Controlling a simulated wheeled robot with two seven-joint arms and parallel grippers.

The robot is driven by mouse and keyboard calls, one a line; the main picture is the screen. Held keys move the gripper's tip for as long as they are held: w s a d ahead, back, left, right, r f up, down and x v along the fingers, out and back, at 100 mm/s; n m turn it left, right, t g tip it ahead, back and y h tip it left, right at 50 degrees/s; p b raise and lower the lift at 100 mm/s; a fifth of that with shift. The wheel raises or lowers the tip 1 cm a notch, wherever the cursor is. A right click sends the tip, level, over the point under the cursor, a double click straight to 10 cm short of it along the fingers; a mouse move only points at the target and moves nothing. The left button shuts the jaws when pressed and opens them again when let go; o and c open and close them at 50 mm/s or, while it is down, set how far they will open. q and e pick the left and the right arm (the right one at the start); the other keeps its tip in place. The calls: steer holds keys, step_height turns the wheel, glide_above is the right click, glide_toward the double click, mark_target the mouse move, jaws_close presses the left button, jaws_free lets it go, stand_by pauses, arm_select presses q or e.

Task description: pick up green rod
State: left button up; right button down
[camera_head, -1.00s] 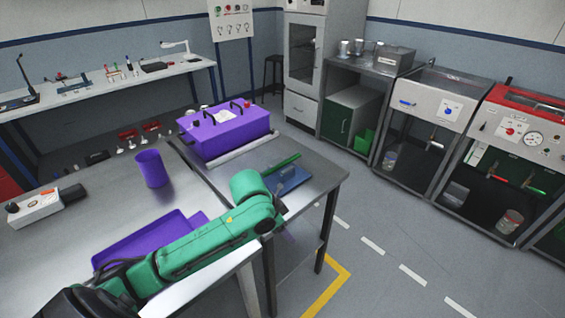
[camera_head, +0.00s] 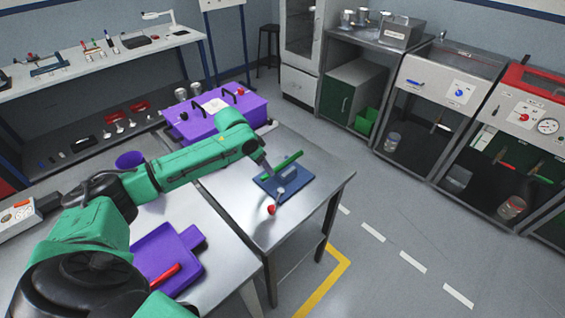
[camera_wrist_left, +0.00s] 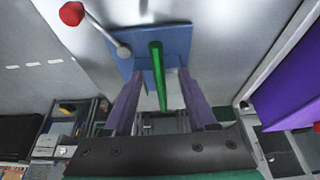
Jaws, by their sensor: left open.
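The green rod (camera_head: 289,162) lies slanted over the blue plate (camera_head: 303,190) on the metal table. My left gripper (camera_head: 268,172) is over the plate's left side, near the rod. In the left wrist view the gripper (camera_wrist_left: 162,88) is open, with a gap on both sides of the rod. My right gripper is not in view.
A red-knobbed lever (camera_head: 271,209) stands by the plate's near edge. A purple case (camera_head: 230,112) sits behind, and a purple tray (camera_head: 165,250) with a red item lies on the nearer table. The table's right edge is close to the plate.

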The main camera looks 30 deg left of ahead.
mark_target(283, 165)
arm_select(q)
steer(key=x, duration=0.3)
steer(key=shift+d+p, duration=0.1)
steer(key=shift+p, duration=0.2)
steer(key=shift+w+d+f, duration=0.1)
steer(key=shift+f, duration=0.1)
steer(key=shift+d, duration=0.1)
jaws_close()
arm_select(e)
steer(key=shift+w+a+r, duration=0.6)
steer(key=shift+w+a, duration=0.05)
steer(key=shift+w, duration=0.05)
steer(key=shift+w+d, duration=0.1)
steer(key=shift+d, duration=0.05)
